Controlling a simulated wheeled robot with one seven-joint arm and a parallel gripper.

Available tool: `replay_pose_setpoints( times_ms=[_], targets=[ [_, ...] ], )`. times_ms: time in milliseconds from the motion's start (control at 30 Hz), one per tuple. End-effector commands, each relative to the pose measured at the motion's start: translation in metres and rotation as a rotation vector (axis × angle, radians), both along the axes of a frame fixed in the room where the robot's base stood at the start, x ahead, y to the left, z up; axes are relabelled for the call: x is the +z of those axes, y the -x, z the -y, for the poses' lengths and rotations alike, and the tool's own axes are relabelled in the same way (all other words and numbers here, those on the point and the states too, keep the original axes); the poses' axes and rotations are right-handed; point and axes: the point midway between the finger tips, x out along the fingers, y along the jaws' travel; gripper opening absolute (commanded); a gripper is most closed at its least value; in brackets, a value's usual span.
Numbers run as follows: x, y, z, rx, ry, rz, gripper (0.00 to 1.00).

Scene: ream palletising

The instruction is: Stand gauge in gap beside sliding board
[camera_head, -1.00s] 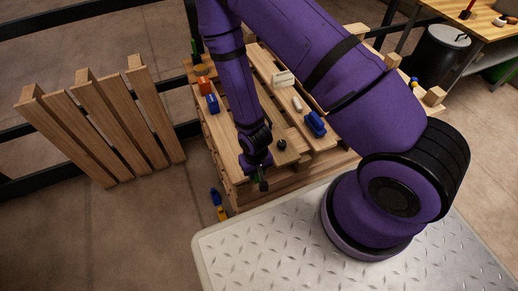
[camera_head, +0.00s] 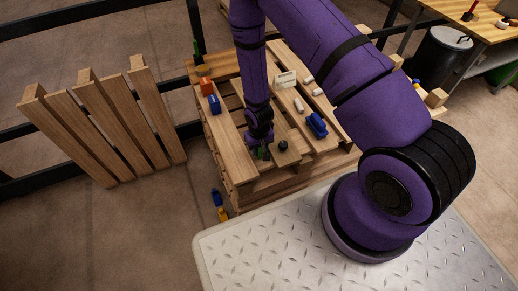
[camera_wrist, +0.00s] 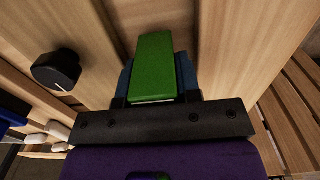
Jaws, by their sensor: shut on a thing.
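My gripper (camera_head: 261,154) is shut on a green block (camera_wrist: 153,66), which I take for the gauge. In the wrist view the block projects forward from the jaws over the wood. In the head view my gripper is low at the pallet top, just left of the black knob (camera_head: 283,145). The knob stands on a short board (camera_head: 292,152), which I take for the sliding board. The knob also shows left of the green block in the wrist view (camera_wrist: 57,70). I cannot tell whether the block's lower end is inside the gap or above it.
The pallet's left board (camera_head: 228,145) carries an orange block (camera_head: 206,86) and a blue block (camera_head: 214,104). A blue object (camera_head: 317,124) and white pieces lie to the right. A slatted pallet (camera_head: 105,120) leans on the rail at left. A blue-and-yellow item (camera_head: 219,205) is on the floor.

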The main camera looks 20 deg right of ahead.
Motion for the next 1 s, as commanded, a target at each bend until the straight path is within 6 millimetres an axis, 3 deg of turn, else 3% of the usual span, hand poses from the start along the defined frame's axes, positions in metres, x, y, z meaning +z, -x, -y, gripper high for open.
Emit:
replay_pose_setpoints(
  times_ms=[100,467,500,533,833,1000],
  targets=[
    [-0.010,0.000,0.000,-0.001,0.000,0.001,0.08],
    [-0.013,0.000,0.000,-0.001,0.000,0.002,0.08],
    [-0.013,-0.001,0.000,-0.001,0.000,0.002,0.36],
    [-0.013,-0.001,0.000,-0.001,0.000,0.002,0.42],
    [-0.012,-0.001,0.000,-0.002,0.000,0.002,0.42],
    [0.000,-0.001,0.000,-0.002,-0.001,0.004,0.42]
  ],
)
